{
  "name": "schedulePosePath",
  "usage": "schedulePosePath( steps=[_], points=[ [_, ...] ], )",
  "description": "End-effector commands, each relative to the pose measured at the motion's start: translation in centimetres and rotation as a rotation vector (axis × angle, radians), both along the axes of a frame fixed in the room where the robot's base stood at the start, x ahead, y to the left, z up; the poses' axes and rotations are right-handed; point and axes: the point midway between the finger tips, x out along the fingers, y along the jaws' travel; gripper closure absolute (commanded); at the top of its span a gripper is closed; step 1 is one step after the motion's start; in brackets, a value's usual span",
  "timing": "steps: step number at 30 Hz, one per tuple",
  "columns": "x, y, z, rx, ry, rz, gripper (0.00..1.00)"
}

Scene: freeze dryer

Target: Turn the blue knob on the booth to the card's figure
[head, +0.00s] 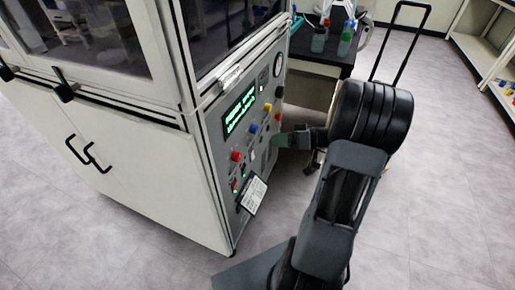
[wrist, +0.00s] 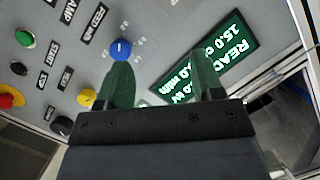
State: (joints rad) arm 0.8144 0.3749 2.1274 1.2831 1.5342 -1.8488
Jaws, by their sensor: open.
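The blue knob (head: 253,128) is on the side panel of the white booth (head: 150,180). In the wrist view the blue knob (wrist: 122,48) shows just beyond the tip of the left finger, with small scale marks around it too small to read. My gripper (head: 277,142) is in front of the panel, at the right of the blue knob in the head view. In the wrist view my gripper (wrist: 163,64) is open, with nothing between its green fingers. A white card (head: 253,195) hangs low on the panel; its writing is too small to read.
A lit green display (head: 239,112) is on the panel, also at the right in the wrist view (wrist: 208,70). A red knob (head: 236,156) and a yellow knob (head: 267,107) are near. A dark bench (head: 315,60) stands behind.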

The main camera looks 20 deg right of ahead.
Motion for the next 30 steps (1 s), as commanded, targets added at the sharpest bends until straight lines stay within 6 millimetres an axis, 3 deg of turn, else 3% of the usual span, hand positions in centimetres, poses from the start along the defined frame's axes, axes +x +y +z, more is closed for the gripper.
schedulePosePath(
  steps=[1,6,9,30],
  points=[
    [0.2,-1.8,-2.3,0.016,-0.068,-0.05,0.39],
    [0.6,-5.4,-4.1,0.019,-0.239,-0.165,0.39],
    [1.0,-5.9,-4.4,0.014,-0.282,-0.194,0.39],
    [9.5,1.7,-4.4,0.011,-0.291,-0.2,0.39]
  ],
)
